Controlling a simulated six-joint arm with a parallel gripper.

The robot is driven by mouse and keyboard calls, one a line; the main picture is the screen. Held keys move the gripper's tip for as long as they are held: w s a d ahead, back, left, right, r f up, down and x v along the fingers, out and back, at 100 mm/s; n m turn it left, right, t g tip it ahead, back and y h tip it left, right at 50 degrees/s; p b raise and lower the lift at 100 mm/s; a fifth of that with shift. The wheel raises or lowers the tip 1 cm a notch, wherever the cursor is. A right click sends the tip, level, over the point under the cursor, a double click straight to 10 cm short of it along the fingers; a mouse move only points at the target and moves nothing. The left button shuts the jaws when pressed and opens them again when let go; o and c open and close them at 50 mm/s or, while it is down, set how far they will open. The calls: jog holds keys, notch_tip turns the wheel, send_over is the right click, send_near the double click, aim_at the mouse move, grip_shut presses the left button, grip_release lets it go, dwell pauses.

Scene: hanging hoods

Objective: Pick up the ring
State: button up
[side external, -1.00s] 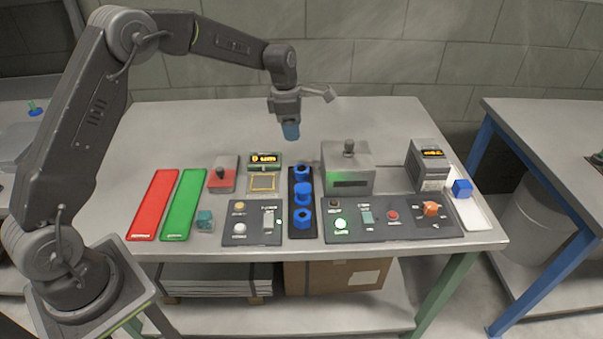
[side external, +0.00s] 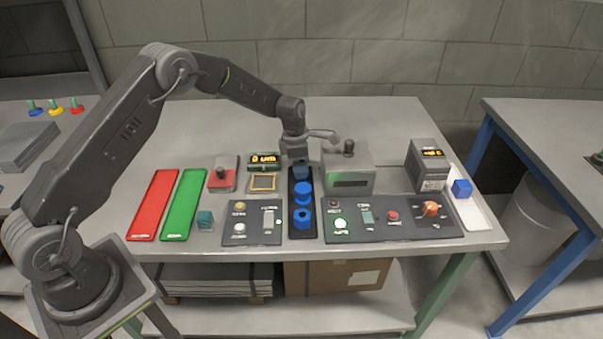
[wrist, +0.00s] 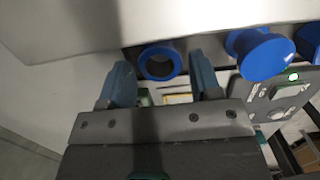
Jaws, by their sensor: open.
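A blue ring (wrist: 160,62) with a round hole lies at the far end of the narrow black tray (side external: 302,234). In the wrist view it sits between the two fingertips of my gripper (wrist: 162,80), with a gap on each side. My gripper (side external: 300,171) is open and low over that end of the tray in the side view, where it hides the ring. A blue spool-like piece (side external: 303,193) stands in the middle of the tray and also shows in the wrist view (wrist: 260,53). A blue piece with a dark hole (side external: 303,218) is at the tray's front end.
A grey box (side external: 347,175) with a knob stands close right of my gripper. A small display (side external: 264,161) and a yellow-framed pad (side external: 263,182) are at its left. Button panels (side external: 251,223) flank the tray. Red (side external: 154,206) and green (side external: 184,206) trays lie left.

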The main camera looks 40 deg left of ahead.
notch_tip(320, 180, down, 2)
jog(key=shift+w+d+f, duration=0.1)
jog(key=c, duration=0.7)
